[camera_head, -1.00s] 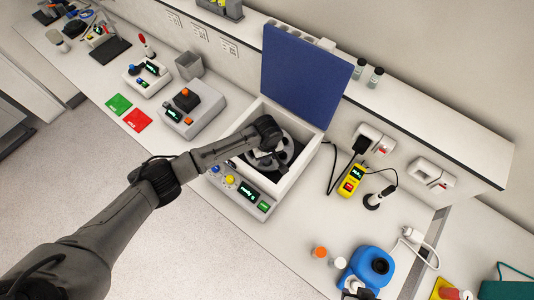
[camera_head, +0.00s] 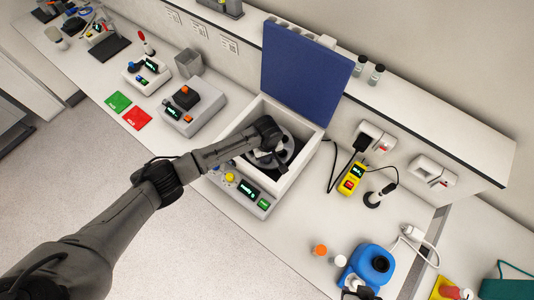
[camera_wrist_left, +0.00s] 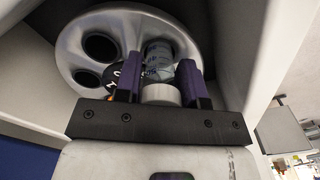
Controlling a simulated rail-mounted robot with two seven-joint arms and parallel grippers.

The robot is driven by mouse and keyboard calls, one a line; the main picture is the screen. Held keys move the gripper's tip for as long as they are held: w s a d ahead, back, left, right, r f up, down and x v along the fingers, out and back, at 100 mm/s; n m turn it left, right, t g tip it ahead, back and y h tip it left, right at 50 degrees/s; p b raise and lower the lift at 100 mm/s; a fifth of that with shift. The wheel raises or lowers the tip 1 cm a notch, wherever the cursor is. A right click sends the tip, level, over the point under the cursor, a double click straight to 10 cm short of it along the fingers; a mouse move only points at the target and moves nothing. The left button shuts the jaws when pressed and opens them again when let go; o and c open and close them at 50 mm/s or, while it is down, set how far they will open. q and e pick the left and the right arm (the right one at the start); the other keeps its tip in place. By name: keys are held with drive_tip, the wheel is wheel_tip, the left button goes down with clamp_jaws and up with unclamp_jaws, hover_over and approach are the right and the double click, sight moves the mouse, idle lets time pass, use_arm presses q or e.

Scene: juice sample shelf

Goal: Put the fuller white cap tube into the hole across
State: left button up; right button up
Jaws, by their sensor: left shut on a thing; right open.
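In the left wrist view, a clear tube (camera_wrist_left: 158,55) with a white cap (camera_wrist_left: 161,95) is at a hole of the grey metal rotor (camera_wrist_left: 130,20). My left gripper (camera_wrist_left: 160,84) is shut on this tube near its cap, with one purple finger on each side. How deep the tube sits, and its liquid level, I cannot tell. Two dark, empty-looking rotor holes show to the left. In the head view, my left gripper (camera_head: 282,158) reaches down into the open white centrifuge (camera_head: 305,172), and the arm hides part of the rotor. My right gripper is not in view.
The centrifuge's blue lid (camera_head: 305,75) stands open behind it, and its walls surround the gripper closely. A grey device (camera_head: 190,108) stands left. A yellow device (camera_head: 351,181), an orange cap (camera_head: 320,250), a white cap (camera_head: 340,260) and a blue device (camera_head: 370,265) are on the right.

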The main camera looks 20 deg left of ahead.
use_arm(q)
drive_tip(key=shift+f+b, duration=0.3)
drive_tip(key=shift+f, duration=0.6)
drive_tip(key=shift+s+a+f+p, duration=0.1)
drive_tip(key=shift+p, duration=0.3)
drive_tip(key=shift+f, duration=0.15)
idle(0.3)
